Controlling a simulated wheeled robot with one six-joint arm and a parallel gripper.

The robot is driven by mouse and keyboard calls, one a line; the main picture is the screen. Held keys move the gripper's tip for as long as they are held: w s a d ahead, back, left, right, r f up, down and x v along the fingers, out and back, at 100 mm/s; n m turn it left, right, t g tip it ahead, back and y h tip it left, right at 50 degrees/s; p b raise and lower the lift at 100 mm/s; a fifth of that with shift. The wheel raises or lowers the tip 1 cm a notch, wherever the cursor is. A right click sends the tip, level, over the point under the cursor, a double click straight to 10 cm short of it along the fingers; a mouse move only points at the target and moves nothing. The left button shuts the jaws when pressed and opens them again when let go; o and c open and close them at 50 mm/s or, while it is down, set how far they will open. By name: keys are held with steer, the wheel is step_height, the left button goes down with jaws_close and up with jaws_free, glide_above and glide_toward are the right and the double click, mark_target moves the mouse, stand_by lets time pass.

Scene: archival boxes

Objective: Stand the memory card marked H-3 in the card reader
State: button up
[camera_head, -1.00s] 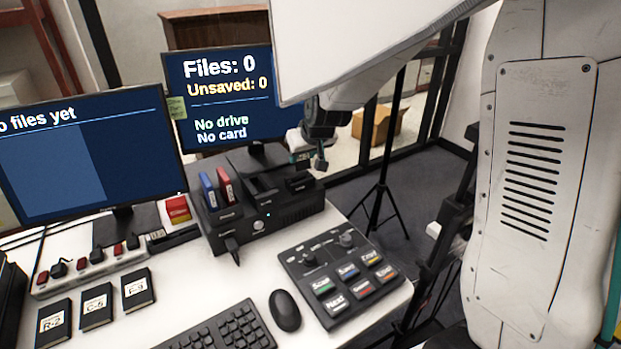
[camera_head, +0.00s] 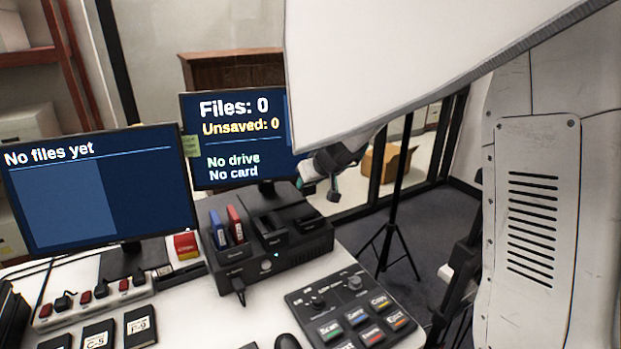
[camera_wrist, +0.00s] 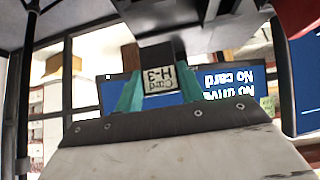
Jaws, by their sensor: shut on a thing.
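The memory card marked H-3 (camera_wrist: 160,78) is pinched between the teal fingertips of my gripper (camera_wrist: 158,90) in the wrist view; its label appears upside down. In the head view my gripper (camera_head: 333,182) is above and to the right of a black dock (camera_head: 262,262) on the desk, apart from it. The card is not clear in that view. The dock has several slots on top. A blue and a red upright piece (camera_head: 235,224) stand in its left part. Which slot is the card reader I cannot tell; its small labels are unreadable here.
A screen (camera_head: 232,105) behind the dock reads "No drive" and "No card". Another screen (camera_head: 95,195) stands left. A button panel (camera_head: 350,305) lies in front right of the dock. A power strip (camera_head: 95,303) and black labelled cases (camera_head: 140,325) are at left. A tripod (camera_head: 388,235) stands beyond the desk.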

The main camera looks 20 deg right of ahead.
glide_above(311, 220)
steer(key=shift+w+f, duration=0.15)
steer(key=shift+f, duration=1.8)
steer(key=shift+w+f, duration=0.1)
steer(key=shift+f, duration=1.8)
steer(key=shift+f, duration=0.95)
steer(key=o, duration=1.1)
steer(key=shift+r, duration=0.1)
steer(key=v, duration=0.7)
steer(key=shift+s+r, duration=0.15)
steer(key=shift+s, duration=0.15)
